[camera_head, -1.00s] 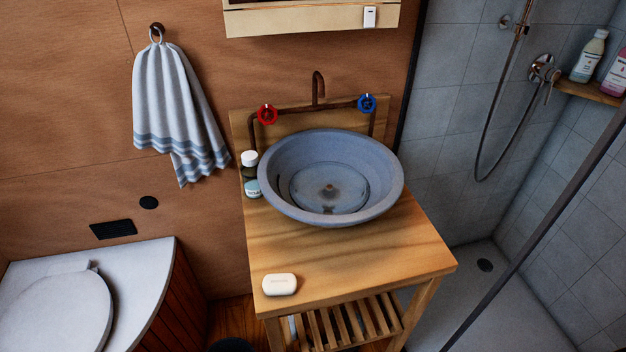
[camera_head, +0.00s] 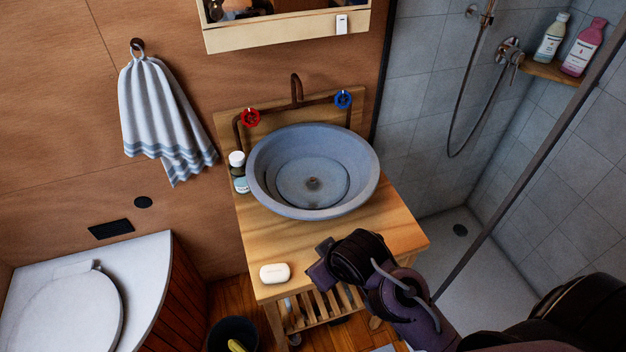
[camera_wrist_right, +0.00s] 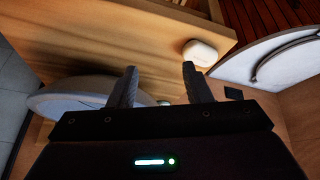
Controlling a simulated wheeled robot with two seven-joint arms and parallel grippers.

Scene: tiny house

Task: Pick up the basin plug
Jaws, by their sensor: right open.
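The grey stone basin (camera_head: 262,190) sits on the wooden washstand. At its bottom centre is a small dark round spot (camera_head: 312,184); it is too small to tell whether this is the basin plug or a bare drain. My right gripper (camera_head: 318,260) is over the front of the washstand, in front of the basin and right of the soap, touching neither. In the right wrist view its two fingers (camera_wrist_right: 159,78) are apart with nothing between them. The basin (camera_wrist_right: 70,98) shows there partly behind the left finger; its inside is hidden. My left gripper is not in view.
White soap (camera_head: 275,273) lies on the washstand top (camera_head: 265,235). A dark bin (camera_head: 233,335) stands below left; a shower is at the right.

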